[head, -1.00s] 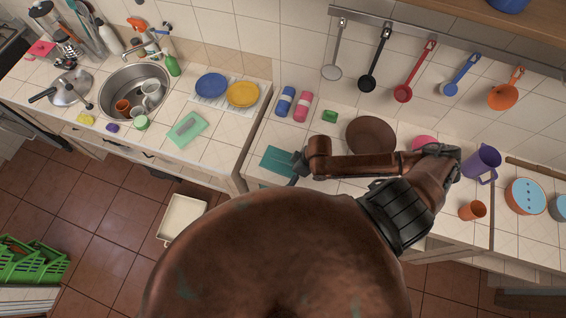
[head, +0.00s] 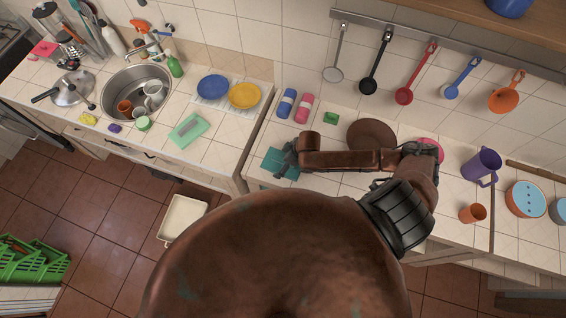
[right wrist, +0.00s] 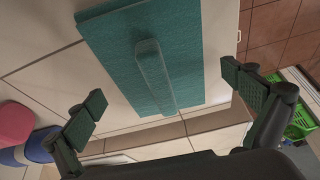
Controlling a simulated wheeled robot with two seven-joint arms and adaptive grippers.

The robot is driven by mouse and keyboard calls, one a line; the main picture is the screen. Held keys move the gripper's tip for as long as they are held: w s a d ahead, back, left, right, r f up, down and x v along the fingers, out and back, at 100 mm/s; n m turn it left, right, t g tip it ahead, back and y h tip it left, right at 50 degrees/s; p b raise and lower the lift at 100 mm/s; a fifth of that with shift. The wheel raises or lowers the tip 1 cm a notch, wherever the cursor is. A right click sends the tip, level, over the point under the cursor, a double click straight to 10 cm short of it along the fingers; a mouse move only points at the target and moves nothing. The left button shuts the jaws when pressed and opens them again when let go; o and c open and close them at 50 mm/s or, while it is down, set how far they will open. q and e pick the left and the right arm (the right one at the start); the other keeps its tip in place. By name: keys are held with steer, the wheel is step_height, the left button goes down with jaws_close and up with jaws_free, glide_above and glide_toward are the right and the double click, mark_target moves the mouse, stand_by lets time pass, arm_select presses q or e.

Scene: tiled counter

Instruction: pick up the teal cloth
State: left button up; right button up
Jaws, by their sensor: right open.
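The teal cloth (head: 271,163) lies flat at the left end of the right-hand counter, partly hidden by my right gripper (head: 284,158). In the right wrist view the cloth (right wrist: 193,40) is a flat rectangle with a raised ridge (right wrist: 153,72) along its middle. There my right gripper (right wrist: 164,88) is open and empty, with its fingers apart on the two sides of the ridge. I cannot tell how far above the cloth the fingertips are. My left gripper is not in view.
A blue roll (head: 286,103) and a pink roll (head: 303,108) lie behind the cloth, with a green block (head: 331,118) to their right. A brown plate (head: 371,134) lies behind my arm. A gap separates this counter from the sink counter (head: 225,150).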

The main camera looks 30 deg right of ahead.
steer(key=c, duration=1.2)
steer(key=shift+c, duration=0.2)
